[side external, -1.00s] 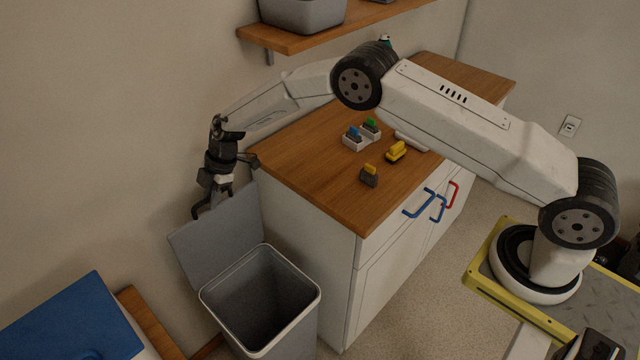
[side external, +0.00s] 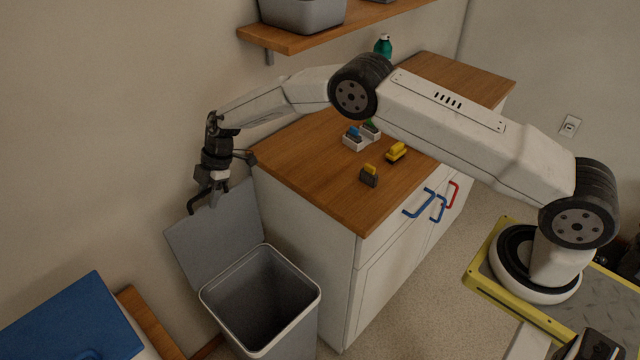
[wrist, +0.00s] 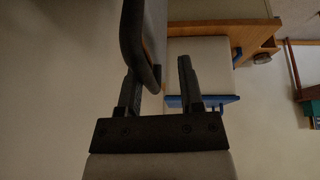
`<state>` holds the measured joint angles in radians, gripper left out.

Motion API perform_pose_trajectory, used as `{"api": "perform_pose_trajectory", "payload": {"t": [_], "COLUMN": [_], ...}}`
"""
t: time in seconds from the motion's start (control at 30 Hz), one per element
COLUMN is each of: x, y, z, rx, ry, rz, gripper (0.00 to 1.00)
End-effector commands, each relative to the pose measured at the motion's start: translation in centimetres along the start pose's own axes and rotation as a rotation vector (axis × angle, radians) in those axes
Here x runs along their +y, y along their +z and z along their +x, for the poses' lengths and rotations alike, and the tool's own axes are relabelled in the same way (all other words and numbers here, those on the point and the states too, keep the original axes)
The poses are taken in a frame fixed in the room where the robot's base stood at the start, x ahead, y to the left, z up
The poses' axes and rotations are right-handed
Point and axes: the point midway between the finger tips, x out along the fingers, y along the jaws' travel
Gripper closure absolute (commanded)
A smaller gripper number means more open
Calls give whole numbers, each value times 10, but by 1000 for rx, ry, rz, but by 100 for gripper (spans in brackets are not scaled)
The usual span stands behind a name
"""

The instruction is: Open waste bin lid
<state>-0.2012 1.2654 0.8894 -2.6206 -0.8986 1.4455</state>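The grey waste bin (side external: 262,292) stands on the floor beside the cabinet, its top open and its inside dark and empty-looking. Its flat grey lid (side external: 215,240) is swung up and back behind the opening, tilted toward the wall. My gripper (side external: 203,203) is at the lid's upper edge, pointing down. In the wrist view my gripper (wrist: 158,80) has its two fingers apart. The lid's dark rounded edge (wrist: 131,45) reaches down between them, close to the left finger; I cannot tell whether they touch.
A white cabinet with a wooden top (side external: 325,180) stands right of the bin, with small blocks on it. A blue-topped box (side external: 70,318) is at lower left. A shelf (side external: 330,25) is on the wall above. The wall is close behind the lid.

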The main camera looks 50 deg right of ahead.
Motion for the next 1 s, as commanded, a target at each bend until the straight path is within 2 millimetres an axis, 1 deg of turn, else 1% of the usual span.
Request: {"api": "perform_pose_trajectory", "payload": {"t": [0.17,1.0], "x": [0,0], "y": [0,0], "z": [-6,-54], "rx": [0,-1], "ry": [0,0], "rz": [1,0], "gripper": [53,53]}}
